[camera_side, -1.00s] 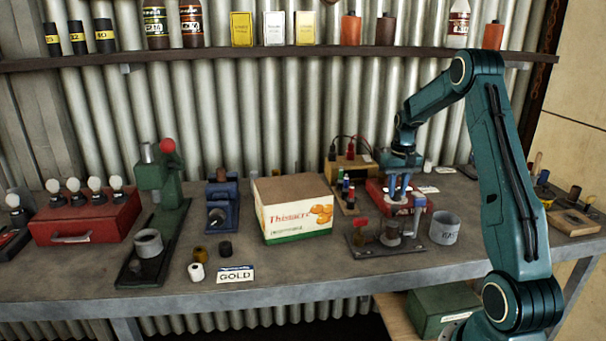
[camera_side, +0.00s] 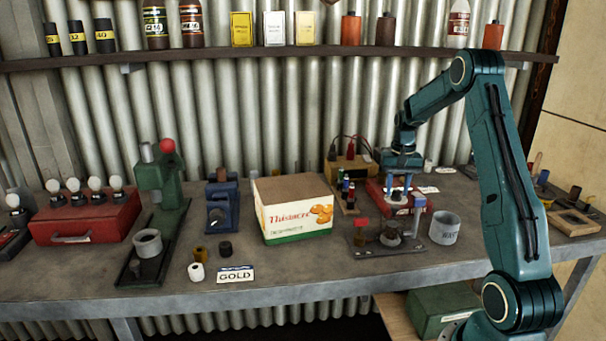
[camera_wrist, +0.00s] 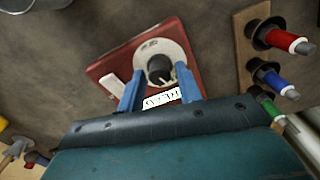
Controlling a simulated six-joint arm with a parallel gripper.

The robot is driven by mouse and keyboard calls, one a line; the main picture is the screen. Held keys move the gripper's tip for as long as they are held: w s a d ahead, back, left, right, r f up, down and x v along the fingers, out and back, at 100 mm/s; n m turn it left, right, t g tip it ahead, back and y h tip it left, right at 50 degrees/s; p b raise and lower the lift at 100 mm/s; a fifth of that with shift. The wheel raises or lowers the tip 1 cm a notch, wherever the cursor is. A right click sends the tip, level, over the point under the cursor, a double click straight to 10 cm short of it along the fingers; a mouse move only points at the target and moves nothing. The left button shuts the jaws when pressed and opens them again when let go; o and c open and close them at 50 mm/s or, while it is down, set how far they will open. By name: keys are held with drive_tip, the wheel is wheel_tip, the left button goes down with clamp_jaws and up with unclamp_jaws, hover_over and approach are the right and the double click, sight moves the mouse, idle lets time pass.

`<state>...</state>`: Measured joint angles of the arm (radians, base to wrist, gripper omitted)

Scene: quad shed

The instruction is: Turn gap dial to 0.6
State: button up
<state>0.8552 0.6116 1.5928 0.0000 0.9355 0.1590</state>
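The gap dial is a pale round plate with a dark knob (camera_wrist: 159,70) on a red box (camera_wrist: 108,67), seen in the wrist view. A light pointer mark shows on the knob, but the scale figures are too small to read. A white label (camera_wrist: 162,98) lies at the box's near edge. My gripper (camera_wrist: 159,74) is open, with one blue finger on each side of the knob. Gaps show between fingers and knob. In the side view my gripper (camera_side: 398,186) points down over the red box (camera_side: 375,190), and its fingers hide the dial.
A rack of coloured-handled tools (camera_wrist: 272,65) stands close right of the box in the wrist view. In the side view a small stand with a blue-topped post (camera_side: 385,248), a grey cup (camera_side: 444,228) and a cardboard box (camera_side: 293,208) are nearby.

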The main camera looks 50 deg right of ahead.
sight(397, 190)
drive_tip(key=shift+o, duration=0.7)
wheel_tip(397, 190, up, 14)
idle(0.4)
drive_tip(key=shift+a, duration=0.1)
